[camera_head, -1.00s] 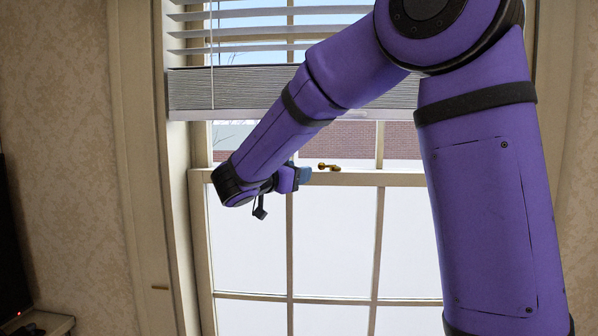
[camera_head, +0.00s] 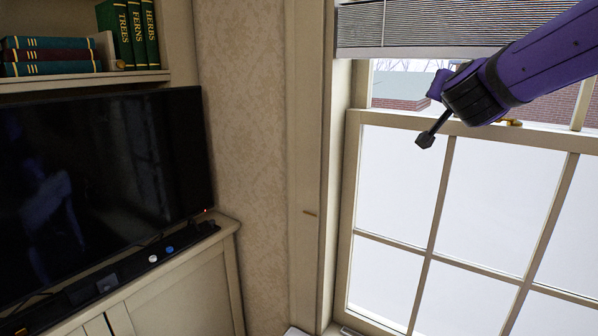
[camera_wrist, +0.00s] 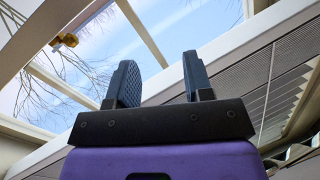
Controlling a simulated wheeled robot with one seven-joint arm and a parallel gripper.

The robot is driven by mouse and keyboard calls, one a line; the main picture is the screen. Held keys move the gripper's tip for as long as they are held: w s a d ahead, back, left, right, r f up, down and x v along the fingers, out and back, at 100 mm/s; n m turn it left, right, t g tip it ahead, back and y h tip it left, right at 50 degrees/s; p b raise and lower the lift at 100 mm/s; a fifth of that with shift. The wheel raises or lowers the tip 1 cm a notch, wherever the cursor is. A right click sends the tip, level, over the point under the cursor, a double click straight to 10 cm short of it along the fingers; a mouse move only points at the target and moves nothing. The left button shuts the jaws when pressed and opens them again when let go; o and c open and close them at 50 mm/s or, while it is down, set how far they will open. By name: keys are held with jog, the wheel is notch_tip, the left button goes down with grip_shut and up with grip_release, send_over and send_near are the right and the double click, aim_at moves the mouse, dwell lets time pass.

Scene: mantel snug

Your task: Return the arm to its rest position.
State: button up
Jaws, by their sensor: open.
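My arm (camera_head: 545,55) is purple and reaches in from the upper right of the head view, in front of the window. Its wrist end is there, but the fingers are hidden or too small to make out in that view. In the wrist view my gripper (camera_wrist: 158,85) shows two dark fingers standing apart with nothing between them. The window and sky lie beyond the fingers.
The sash window (camera_head: 440,190) has a brass latch (camera_wrist: 65,41) and a partly lowered blind (camera_head: 430,22). To the left, a dark television (camera_head: 110,180) stands on a cabinet (camera_head: 185,295) below a shelf (camera_head: 85,80) with several books (camera_head: 50,55).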

jog(key=s+f+n+g+y, duration=0.1)
jog(key=s+f+n+g, duration=0.1)
jog(key=s, duration=0.8)
jog(key=s+f+n+g+y, duration=0.2)
jog(key=s+f+g, duration=0.3)
jog(key=s, duration=0.5)
jog(key=s+f+n+g+y, duration=0.2)
jog(key=s+f+n+g, duration=0.1)
jog(key=s+f, duration=0.4)
jog(key=s+g, duration=0.1)
jog(key=s, duration=0.2)
jog(key=shift+d, duration=0.15)
